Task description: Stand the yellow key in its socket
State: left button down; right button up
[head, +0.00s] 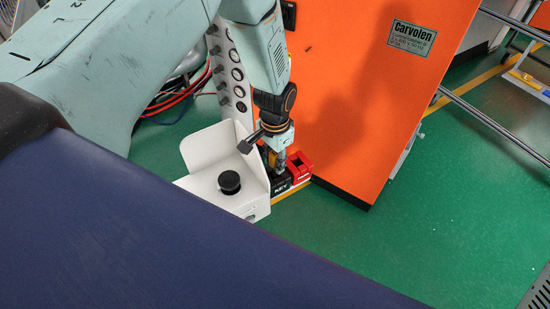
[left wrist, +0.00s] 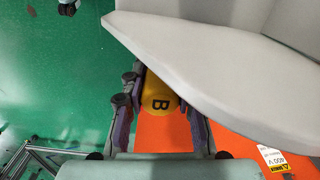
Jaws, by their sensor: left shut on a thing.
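The yellow key (left wrist: 158,92) shows in the left wrist view as a yellow piece marked "B", between the fingers of my left gripper (left wrist: 154,108). A white panel covers part of it there. In the head view my left gripper (head: 275,157) points down just above a black block marked "KEY" (head: 282,187), which looks like the socket. Only a small bit of yellow shows between the fingers there. The fingers hide the key's lower end and the socket's opening, so I cannot tell whether they touch. My right gripper is not in view.
A white bracket (head: 198,151) with a black knob (head: 229,182) stands close on the left of the socket. A red block (head: 300,167) sits right beside it. An orange panel (head: 350,100) rises behind. Green floor (head: 440,220) is clear at the right.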

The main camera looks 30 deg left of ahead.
pick_arm(q)
jog(key=shift+a+f+b, duration=0.15)
jog(key=shift+f+b, duration=0.4)
jog(key=shift+f, duration=0.25)
jog(key=shift+f+b, duration=0.4)
jog(key=shift+f, duration=0.25)
jog(key=c, duration=1.4)
grip_release()
jog(key=shift+c, duration=0.2)
jog(key=o, duration=0.5)
notch_tip(320, 180, up, 12)
jog(key=shift+s, duration=0.1)
